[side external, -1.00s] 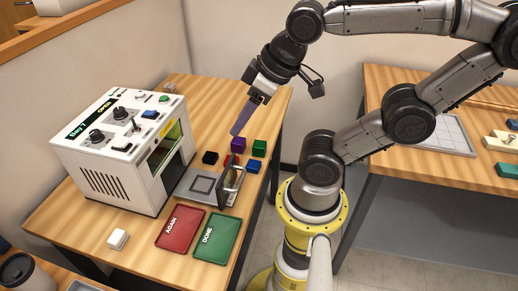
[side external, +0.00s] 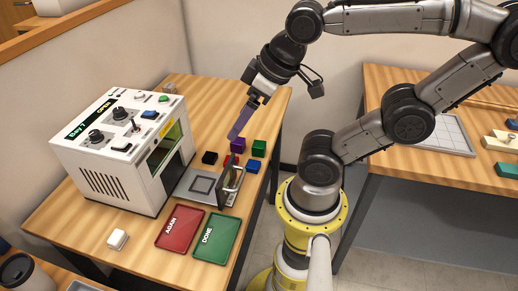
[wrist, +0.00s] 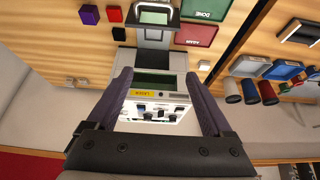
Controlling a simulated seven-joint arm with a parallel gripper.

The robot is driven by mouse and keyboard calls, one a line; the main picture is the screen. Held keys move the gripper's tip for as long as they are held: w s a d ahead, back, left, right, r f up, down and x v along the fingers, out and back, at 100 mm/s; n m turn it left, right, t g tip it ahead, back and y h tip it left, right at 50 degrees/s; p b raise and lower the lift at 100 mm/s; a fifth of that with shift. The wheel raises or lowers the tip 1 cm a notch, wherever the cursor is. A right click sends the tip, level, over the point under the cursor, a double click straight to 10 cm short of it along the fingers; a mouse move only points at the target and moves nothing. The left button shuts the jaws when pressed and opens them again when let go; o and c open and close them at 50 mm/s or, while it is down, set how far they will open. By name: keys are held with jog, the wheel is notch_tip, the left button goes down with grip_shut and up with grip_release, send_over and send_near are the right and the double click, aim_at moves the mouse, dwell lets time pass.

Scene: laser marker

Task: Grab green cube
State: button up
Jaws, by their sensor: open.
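The green cube (side external: 259,148) sits on the wooden table, right of the purple cube (side external: 238,145). A red cube (side external: 231,160), a black cube (side external: 210,158) and a blue cube (side external: 252,166) stand near it. My gripper (side external: 236,133) is above the cubes, left of the green cube, with its fingers pointing down and tilted. In the wrist view my gripper (wrist: 160,77) is open with nothing between the fingers.
The white laser marker (side external: 120,155) stands left of the cubes, with a grey plate and a handled part (side external: 231,185) in front of it. A red tray (side external: 179,229) and a green tray (side external: 216,239) lie nearer the camera. A small white block (side external: 118,239) lies front left.

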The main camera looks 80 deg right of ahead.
jog(key=m, duration=0.1)
jog(key=m+g, duration=0.6)
jog(key=m, duration=1.1)
send_over(259, 144)
notch_tip(259, 144, down, 12)
notch_tip(259, 144, down, 13)
jog(key=shift+f, duration=0.2)
grip_shut()
